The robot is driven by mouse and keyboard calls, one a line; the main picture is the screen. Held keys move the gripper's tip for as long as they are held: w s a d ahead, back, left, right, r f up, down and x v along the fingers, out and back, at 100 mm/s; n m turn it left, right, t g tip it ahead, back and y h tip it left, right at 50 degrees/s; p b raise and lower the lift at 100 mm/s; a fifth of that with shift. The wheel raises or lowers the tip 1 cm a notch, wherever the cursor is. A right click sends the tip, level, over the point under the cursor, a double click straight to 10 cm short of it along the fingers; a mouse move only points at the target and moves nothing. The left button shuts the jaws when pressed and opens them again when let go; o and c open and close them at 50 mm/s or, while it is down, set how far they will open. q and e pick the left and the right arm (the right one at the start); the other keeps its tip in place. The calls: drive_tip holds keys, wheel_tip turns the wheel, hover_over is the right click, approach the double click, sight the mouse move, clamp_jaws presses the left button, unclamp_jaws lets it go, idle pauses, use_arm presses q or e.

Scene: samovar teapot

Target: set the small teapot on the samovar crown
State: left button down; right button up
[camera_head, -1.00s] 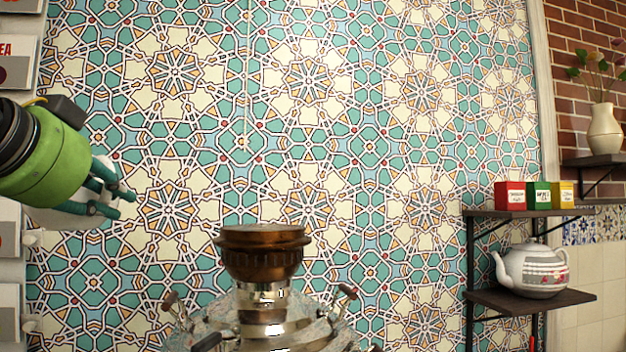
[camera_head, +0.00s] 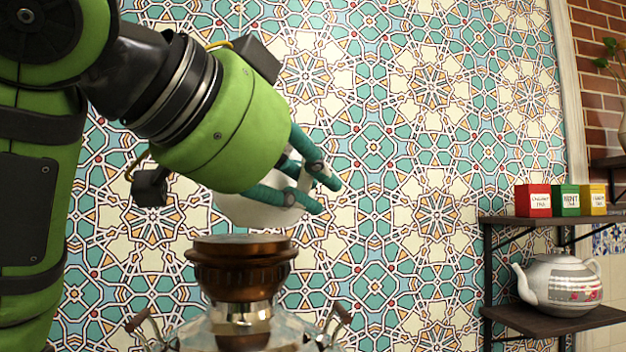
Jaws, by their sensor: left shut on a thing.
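The samovar (camera_head: 240,318) stands at the lower middle, its body partly cut off by the frame's bottom edge. Its brown crown (camera_head: 240,266) has a flat round top. My left gripper (camera_head: 316,191) is shut on a white rounded thing, taken as the small teapot (camera_head: 258,212). The teapot is mostly hidden behind my fingers and green wrist; its handle and spout cannot be made out. Its underside shows just above the crown's top in the picture, with a thin gap. How far it is in depth from the crown is hard to tell. My right gripper is not in view.
At the right a dark shelf (camera_head: 511,219) bears red, green and yellow tea boxes (camera_head: 566,200). A lower shelf (camera_head: 540,320) bears a larger white patterned teapot (camera_head: 560,284). The patterned tile wall (camera_head: 420,120) is behind. Space between samovar and shelves looks clear.

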use_arm(q)
drive_tip(key=shift+w+a, duration=0.4)
drive_tip(key=shift+w, duration=0.2)
drive_tip(key=shift+w+a, duration=0.2)
drive_tip(key=shift+w, duration=0.45)
drive_tip(key=shift+w+a+f+p, duration=0.1)
drive_tip(key=shift+w+a+p, duration=0.25)
drive_tip(key=shift+w, duration=0.55)
drive_tip(key=shift+w+a+f+p, duration=0.1)
drive_tip(key=shift+w+a+p, duration=0.25)
drive_tip(key=shift+w, duration=0.5)
drive_tip(key=shift+w+a+p, duration=0.25)
drive_tip(key=shift+w+a, duration=0.2)
drive_tip(key=shift+w, duration=0.45)
drive_tip(key=shift+w+a+f+p, duration=0.1)
drive_tip(key=shift+w+a+p, duration=0.25)
drive_tip(key=shift+w, duration=0.6)
drive_tip(key=shift+w+a+f+p, duration=0.15)
drive_tip(key=shift+w+a, duration=0.3)
drive_tip(key=shift+w, duration=0.45)
drive_tip(key=shift+w+a+f+p, duration=0.1)
drive_tip(key=shift+w+a+p, duration=0.25)
drive_tip(key=shift+w, duration=0.6)
drive_tip(key=shift+f+b, duration=0.6)
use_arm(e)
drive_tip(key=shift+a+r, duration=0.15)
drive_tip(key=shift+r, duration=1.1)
